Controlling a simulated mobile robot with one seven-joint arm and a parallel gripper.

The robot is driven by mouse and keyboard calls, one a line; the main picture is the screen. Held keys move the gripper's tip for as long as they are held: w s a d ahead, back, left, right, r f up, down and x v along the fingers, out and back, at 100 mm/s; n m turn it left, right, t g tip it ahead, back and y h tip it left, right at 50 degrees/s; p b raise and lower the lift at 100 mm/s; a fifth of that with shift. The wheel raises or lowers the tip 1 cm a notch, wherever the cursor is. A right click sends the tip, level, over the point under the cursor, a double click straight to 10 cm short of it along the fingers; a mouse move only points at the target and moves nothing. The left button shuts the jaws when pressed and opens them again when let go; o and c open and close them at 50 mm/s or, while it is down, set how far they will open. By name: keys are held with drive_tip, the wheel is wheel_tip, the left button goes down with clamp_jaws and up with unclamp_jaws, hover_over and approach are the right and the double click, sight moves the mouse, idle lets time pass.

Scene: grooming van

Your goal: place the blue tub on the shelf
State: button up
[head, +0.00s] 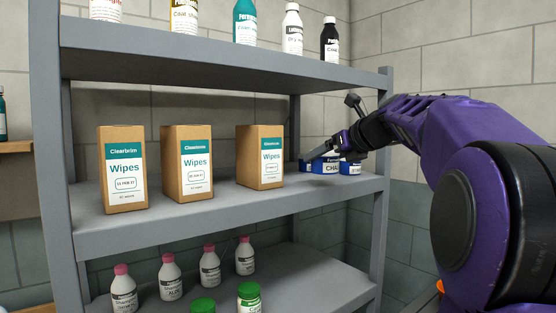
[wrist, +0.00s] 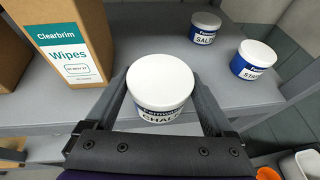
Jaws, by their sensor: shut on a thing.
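A blue tub with a white lid and a label reading "CHALK" (wrist: 162,88) is between the two fingers of my gripper (wrist: 160,80) in the wrist view. The fingers are shut on its sides and it looks upright. In the head view my gripper (head: 326,153) is at the right end of the middle shelf (head: 225,212), with the chalk tub (head: 326,168) below the fingers. The tub is near the shelf's front edge; I cannot tell whether its base touches the shelf.
Two similar blue tubs, "SALT" (wrist: 205,27) and one partly readable as "STAR" (wrist: 257,60), stand behind and to the right. Several brown Wipes boxes (head: 187,163) stand to the left. Bare shelf lies around the tubs.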

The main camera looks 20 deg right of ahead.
drive_tip(key=w+p, duration=0.1)
drive_tip(key=w, duration=0.2)
drive_tip(key=w+a+p, duration=0.1)
drive_tip(key=w+p, duration=0.1)
drive_tip(key=w, duration=0.1)
drive_tip(key=w+a+p, duration=0.1)
drive_tip(key=w+p, duration=0.1)
drive_tip(key=w, duration=0.1)
drive_tip(key=shift+w+r, duration=0.1)
drive_tip(key=shift+r, duration=0.05)
wheel_tip(320, 180, down, 4)
drive_tip(key=shift+d+r+b, duration=0.1)
drive_tip(key=shift+b, duration=0.65)
drive_tip(key=o, duration=1.2)
drive_tip(key=shift+c, duration=0.2)
drive_tip(key=b+v, duration=0.1)
drive_tip(key=v, duration=1.1)
